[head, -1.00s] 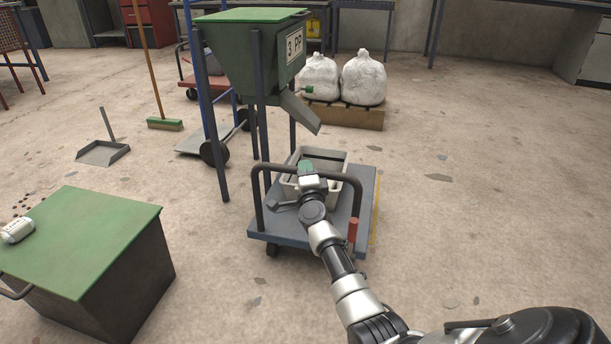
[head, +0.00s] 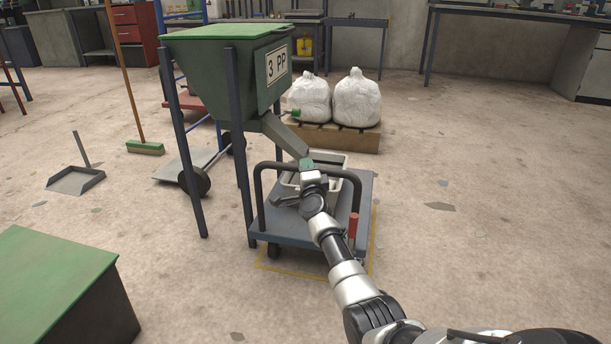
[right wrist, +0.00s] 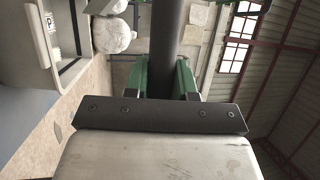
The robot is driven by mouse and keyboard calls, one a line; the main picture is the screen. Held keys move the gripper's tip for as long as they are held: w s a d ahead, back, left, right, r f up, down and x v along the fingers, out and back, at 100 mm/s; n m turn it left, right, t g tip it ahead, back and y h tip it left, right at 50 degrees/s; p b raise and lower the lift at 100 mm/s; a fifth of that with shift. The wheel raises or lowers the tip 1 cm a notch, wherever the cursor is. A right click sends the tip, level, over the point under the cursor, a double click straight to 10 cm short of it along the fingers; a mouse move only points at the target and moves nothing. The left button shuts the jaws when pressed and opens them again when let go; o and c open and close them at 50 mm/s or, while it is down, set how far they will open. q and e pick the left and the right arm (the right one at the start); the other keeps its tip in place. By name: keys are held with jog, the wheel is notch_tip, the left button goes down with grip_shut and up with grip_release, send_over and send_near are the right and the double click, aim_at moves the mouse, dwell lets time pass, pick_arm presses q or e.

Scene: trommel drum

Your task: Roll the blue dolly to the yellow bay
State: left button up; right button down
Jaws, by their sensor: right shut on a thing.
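The blue dolly (head: 350,215) stands on the floor with its dark push handle (head: 258,205) on the near side. A pale bin (head: 333,161) sits on its deck. The yellow bay (head: 315,275) is a thin outline on the floor; its near and right lines show around the dolly, and the rest is hidden. The visible near wheels seem inside the near line. My right gripper (head: 307,172) is shut on the handle's top bar. In the right wrist view its green fingers (right wrist: 165,78) close around the dark bar (right wrist: 166,45). My left gripper is not in view.
A green hopper (head: 222,75) stands close to the dolly's left; its chute (head: 285,135) reaches over the bin. White sacks (head: 356,98) lie on a pallet (head: 335,138) behind. A green-topped box (head: 50,275) is at near left. Floor to the right is clear.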

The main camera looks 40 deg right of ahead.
jog(key=shift+w+d+r, duration=0.1)
jog(key=shift+d+r, duration=0.05)
jog(key=c, duration=1.4)
grip_release()
jog(key=o, duration=0.5)
jog(key=shift+w+d, duration=0.1)
jog(key=shift+w, duration=0.05)
